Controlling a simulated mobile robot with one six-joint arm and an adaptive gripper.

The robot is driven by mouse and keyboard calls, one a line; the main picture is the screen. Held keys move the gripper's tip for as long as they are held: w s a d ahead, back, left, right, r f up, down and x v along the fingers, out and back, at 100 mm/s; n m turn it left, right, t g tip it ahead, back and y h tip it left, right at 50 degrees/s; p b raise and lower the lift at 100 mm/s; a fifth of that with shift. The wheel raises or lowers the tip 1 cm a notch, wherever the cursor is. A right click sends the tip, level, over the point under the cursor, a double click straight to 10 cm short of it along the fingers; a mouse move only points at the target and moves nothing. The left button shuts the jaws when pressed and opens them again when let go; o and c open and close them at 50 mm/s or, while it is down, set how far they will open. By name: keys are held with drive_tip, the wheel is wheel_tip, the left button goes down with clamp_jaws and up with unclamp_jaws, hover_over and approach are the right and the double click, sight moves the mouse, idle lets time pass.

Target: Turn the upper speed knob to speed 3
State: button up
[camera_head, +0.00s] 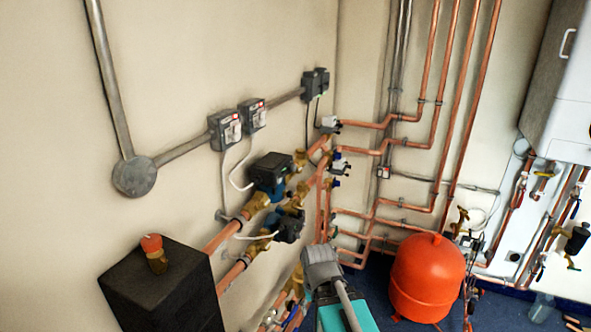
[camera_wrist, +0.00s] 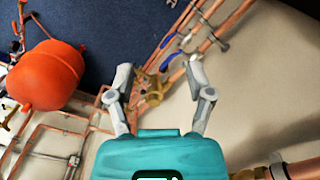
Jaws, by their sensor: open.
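Two dark pumps sit on the copper pipes along the left wall in the head view. The upper pump (camera_head: 270,170) is a dark box on a brass-fitted pipe, and the lower pump (camera_head: 290,227) is below and to its right. Their speed knobs are too small or turned away to make out. My gripper (camera_wrist: 160,73) is open and empty in the wrist view, its two grey fingers spread over brass fittings (camera_wrist: 150,90) and pipes. In the head view, grey and teal parts of my arm show at bottom centre, below and apart from both pumps. Neither pump is clear in the wrist view.
An orange tank (camera_head: 427,275) stands on the blue floor to the right; it also shows in the wrist view (camera_wrist: 46,75). Copper pipes run along the corner. Switch boxes (camera_head: 225,130) are on the wall. A black box (camera_head: 160,290) stands lower left.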

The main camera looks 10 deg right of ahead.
drive_tip(key=w+r+t+y+p, duration=0.2)
drive_tip(key=w+r+y+p, duration=0.1)
drive_tip(key=w+r+y, duration=0.35)
drive_tip(key=t+y+p, duration=0.7)
drive_tip(key=t+y, duration=0.1)
drive_tip(key=t, duration=0.1)
approach(296, 168)
drive_tip(key=v, duration=0.5)
drive_tip(key=shift+w+a+r+m+b, duration=0.1)
drive_tip(key=shift+w+r+m+b, duration=0.1)
drive_tip(key=shift+m+b, duration=0.1)
drive_tip(key=shift+a, duration=0.1)
drive_tip(key=x, duration=1.3)
drive_tip(key=shift+w+a+f, duration=0.15)
drive_tip(key=shift+a+f, duration=0.05)
drive_tip(key=shift+a, duration=0.15)
clamp_jaws()
